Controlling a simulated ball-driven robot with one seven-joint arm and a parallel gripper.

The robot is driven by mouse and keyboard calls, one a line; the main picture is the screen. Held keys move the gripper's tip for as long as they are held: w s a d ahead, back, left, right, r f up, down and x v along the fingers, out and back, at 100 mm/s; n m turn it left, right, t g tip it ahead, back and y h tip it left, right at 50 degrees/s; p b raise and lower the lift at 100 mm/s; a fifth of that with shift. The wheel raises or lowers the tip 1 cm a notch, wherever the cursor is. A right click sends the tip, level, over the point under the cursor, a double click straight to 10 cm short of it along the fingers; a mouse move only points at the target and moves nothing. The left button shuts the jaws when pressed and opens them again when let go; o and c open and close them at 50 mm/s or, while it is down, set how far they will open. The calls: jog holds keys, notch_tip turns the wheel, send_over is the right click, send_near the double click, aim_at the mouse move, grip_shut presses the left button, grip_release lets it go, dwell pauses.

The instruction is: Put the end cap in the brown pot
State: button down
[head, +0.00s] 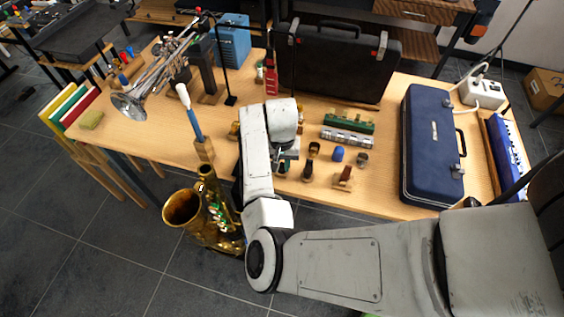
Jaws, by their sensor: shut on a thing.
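My gripper (284,164) is low over the front middle of the wooden table, seen from above and partly covered by my own wrist. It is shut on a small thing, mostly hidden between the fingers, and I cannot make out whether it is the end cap. A small brown thing with a dark top (313,149) stands just right of the gripper. Another brown one (307,173) is nearer the front edge. I cannot tell which of these is the brown pot. A small blue piece (337,154) and a grey one (362,160) stand further right.
A brown block with a dark piece (344,177) lies near the front edge. Green and silver harmonicas (347,128) lie behind. A blue case (430,146) stands at right, a black case (342,64) behind. A trumpet (155,82) is at left; a saxophone (202,217) stands before the table.

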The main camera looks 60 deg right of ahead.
dwell(0.4)
jog(key=c, duration=0.9)
grip_release()
jog(key=shift+c, duration=0.2)
jog(key=shift+r, duration=0.1)
notch_tip(320, 180, up, 10)
jog(key=shift+r+b, duration=0.25)
jog(key=shift+b, duration=0.1)
